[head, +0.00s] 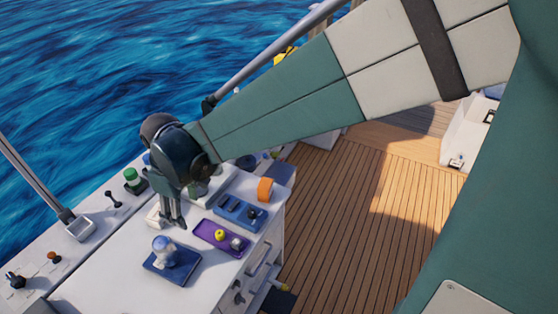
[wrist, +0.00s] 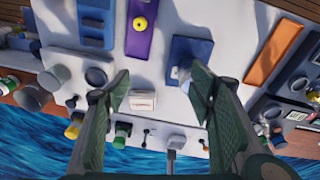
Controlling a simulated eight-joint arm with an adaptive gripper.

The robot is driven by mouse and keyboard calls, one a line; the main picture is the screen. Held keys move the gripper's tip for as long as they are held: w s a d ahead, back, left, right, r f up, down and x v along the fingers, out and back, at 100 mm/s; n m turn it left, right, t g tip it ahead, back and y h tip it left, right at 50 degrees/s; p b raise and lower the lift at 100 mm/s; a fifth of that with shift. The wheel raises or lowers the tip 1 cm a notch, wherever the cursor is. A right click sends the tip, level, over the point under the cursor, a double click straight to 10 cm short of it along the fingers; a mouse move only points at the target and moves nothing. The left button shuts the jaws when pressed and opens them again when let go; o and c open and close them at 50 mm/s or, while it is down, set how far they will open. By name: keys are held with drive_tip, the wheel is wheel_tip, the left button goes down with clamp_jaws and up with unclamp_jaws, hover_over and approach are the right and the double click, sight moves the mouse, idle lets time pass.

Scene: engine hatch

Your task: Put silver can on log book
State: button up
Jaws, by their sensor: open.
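My gripper (head: 174,222) hangs open and empty above the white counter, behind the blue mat; its spread fingers also show in the wrist view (wrist: 160,72). In the wrist view the blue rectangle (wrist: 190,50) is partly hidden by a finger.
A small white box (wrist: 143,100) lies below my gripper.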

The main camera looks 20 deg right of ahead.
drive_tip(key=s+d+r+m+t, duration=0.1)
drive_tip(key=s+d+r+m, duration=0.2)
drive_tip(key=d, duration=0.6)
drive_tip(key=s+d+r+m+t, duration=0.1)
drive_tip(key=d+r+m, duration=0.1)
drive_tip(key=d+r, duration=0.5)
drive_tip(key=s+d+m+t, duration=0.2)
drive_tip(key=s+d+m, duration=0.1)
drive_tip(key=d, duration=0.5)
drive_tip(key=s+d+r+m+t, duration=0.1)
drive_tip(key=s+d+m, duration=0.2)
drive_tip(key=s+d, duration=0.3)
drive_tip(key=shift+s+d+t+h, duration=0.3)
drive_tip(key=shift+d+t+h, duration=0.1)
drive_tip(key=shift+d, duration=0.7)
